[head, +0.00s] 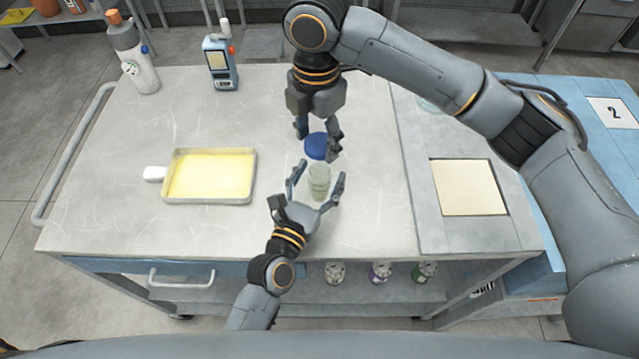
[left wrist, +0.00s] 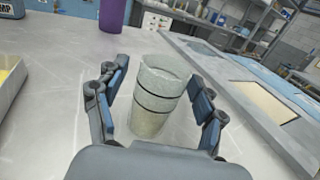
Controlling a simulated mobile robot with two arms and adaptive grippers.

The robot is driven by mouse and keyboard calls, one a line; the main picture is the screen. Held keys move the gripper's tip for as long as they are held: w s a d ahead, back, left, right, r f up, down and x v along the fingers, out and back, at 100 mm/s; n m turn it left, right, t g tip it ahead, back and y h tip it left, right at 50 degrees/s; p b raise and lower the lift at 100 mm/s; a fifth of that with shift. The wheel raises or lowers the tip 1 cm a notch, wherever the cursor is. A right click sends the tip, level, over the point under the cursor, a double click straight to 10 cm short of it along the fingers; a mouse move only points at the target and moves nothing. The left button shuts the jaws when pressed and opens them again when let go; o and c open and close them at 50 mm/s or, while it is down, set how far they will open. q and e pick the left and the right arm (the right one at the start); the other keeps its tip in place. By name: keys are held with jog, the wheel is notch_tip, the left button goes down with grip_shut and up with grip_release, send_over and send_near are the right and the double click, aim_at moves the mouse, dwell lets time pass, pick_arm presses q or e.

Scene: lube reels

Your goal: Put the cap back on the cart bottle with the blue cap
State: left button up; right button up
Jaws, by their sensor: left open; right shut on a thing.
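The cart bottle (head: 319,183) is a pale, greenish, translucent cylinder standing upright on the cart top. In the left wrist view the bottle (left wrist: 158,95) shows dark rings and an uncovered top. My left gripper (head: 318,178) is open, with its fingers on either side of the bottle; clear gaps show in the left wrist view (left wrist: 160,100). The blue cap (head: 317,146) is between the fingers of my right gripper (head: 317,143), which is shut on it. In the head view the cap appears just beyond the bottle's top, apart from it.
A tray of yellow liquid (head: 210,175) lies left on the cart top (head: 120,190). A grey bottle with an orange top (head: 133,55) and a handheld device (head: 220,60) stand at the back left. A beige square (head: 468,187) is at right. Several small bottles sit on the lower shelf.

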aim_at(317, 165)
pick_arm(q)
grip_shut()
pick_arm(e)
jog(key=shift+f, duration=2.5)
jog(key=shift+f, duration=0.9)
jog(key=shift+f, duration=0.55)
